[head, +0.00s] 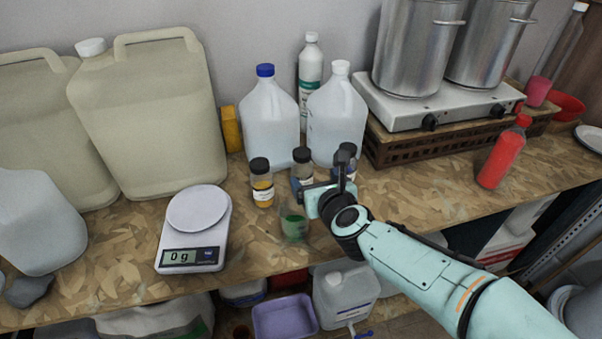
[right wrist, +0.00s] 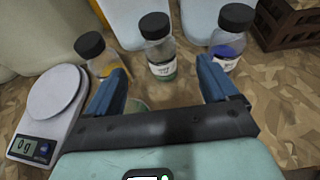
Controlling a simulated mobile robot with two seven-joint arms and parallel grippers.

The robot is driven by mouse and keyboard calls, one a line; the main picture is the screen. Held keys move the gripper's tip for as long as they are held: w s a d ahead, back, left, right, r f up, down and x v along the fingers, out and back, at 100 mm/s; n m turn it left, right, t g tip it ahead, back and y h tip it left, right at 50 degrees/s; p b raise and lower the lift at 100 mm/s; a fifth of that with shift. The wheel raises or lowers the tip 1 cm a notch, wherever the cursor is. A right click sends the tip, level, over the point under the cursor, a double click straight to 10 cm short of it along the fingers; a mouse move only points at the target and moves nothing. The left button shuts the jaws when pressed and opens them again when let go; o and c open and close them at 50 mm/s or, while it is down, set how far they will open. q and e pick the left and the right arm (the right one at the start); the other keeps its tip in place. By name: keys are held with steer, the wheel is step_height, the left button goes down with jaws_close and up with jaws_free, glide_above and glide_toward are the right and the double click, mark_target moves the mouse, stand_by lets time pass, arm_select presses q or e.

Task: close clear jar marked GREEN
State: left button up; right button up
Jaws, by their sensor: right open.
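A clear open-topped vessel with green contents (head: 293,226) stands just in front, partly hidden in the wrist view. My left gripper is not in view.
A yellow-content jar (head: 262,184) stands left of the middle jar and a blue-content jar (right wrist: 228,45) right. A scale (head: 193,233) reading 0 g is further left. Large jugs (head: 270,115) stand behind. A hotplate with pots (head: 430,105) and a red bottle (head: 504,155) are to the right.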

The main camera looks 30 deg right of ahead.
mark_target(305, 168)
steer(key=x, duration=0.8)
steer(key=shift+w+f, duration=0.1)
steer(key=shift+w, duration=0.05)
steer(key=shift+p+x, duration=1.1)
steer(key=shift+x, duration=1.5)
steer(key=shift+f, duration=0.1)
steer(key=c, duration=1.2)
steer(key=shift+o, duration=0.2)
